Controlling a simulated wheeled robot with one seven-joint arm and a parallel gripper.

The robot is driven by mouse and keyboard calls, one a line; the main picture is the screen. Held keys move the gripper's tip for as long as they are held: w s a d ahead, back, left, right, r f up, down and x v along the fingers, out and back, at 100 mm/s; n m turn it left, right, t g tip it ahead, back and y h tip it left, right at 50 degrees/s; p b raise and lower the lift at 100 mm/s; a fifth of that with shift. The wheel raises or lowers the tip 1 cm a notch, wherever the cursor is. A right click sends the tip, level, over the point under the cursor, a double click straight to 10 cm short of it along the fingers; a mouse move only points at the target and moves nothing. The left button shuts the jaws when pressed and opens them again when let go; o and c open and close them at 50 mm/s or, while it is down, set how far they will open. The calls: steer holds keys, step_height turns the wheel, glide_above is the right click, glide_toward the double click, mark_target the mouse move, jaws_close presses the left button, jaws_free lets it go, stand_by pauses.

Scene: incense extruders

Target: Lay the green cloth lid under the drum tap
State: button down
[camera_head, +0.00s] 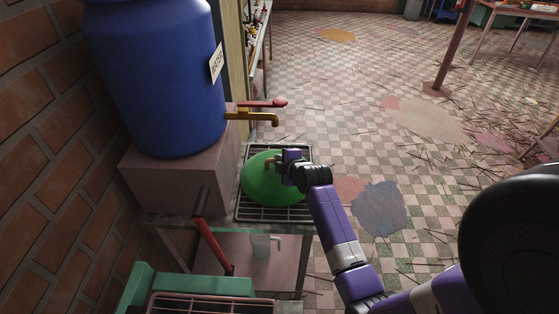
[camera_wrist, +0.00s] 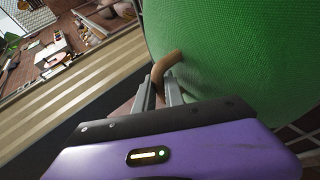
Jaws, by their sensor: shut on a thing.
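The green cloth lid (camera_head: 262,186) is a round green disc with a tan handle. In the head view it is over the wire rack (camera_head: 302,212) beneath the drum tap (camera_head: 262,118). I cannot tell whether it touches the rack. My gripper (camera_head: 279,160) is at the lid's upper edge, partly hidden by my wrist. In the wrist view my gripper's fingers (camera_wrist: 160,88) are shut on the lid's curved tan handle (camera_wrist: 164,68), and the green cloth (camera_wrist: 235,60) fills the right side. The brass tap with a red lever sticks out from the blue drum (camera_head: 160,85).
The drum stands on a pinkish block (camera_head: 175,185) beside the rack, against a brick wall (camera_head: 40,120). A red-handled tool (camera_head: 213,246) leans below the rack's left side. A green-framed rack (camera_head: 200,284) is at the front. The checkered floor to the right is mostly open, with scattered sticks.

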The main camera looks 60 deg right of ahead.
steer(key=c, duration=1.4)
jaws_free()
steer(key=shift+f, duration=0.1)
